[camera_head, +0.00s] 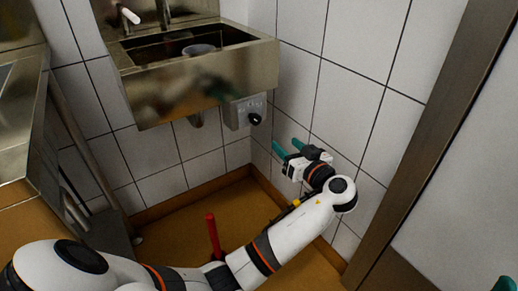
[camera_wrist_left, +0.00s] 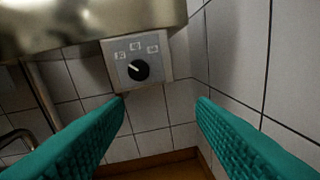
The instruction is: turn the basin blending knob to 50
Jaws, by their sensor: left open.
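The blending knob (camera_head: 254,119) is a round black knob on a small grey control box (camera_head: 237,112) under the right end of the steel basin. In the left wrist view the knob (camera_wrist_left: 138,71) shows a pale pointer mark aimed to the upper left. Only a teal tip of my right gripper (camera_head: 503,285) shows at the lower right corner.
The steel basin (camera_head: 180,95) overhangs just above and left of the box, with a bowl (camera_head: 198,50) inside. A tiled wall (camera_head: 345,100) stands close on the right. A red upright handle (camera_head: 213,236) rises from the brown floor. The space before the knob is clear.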

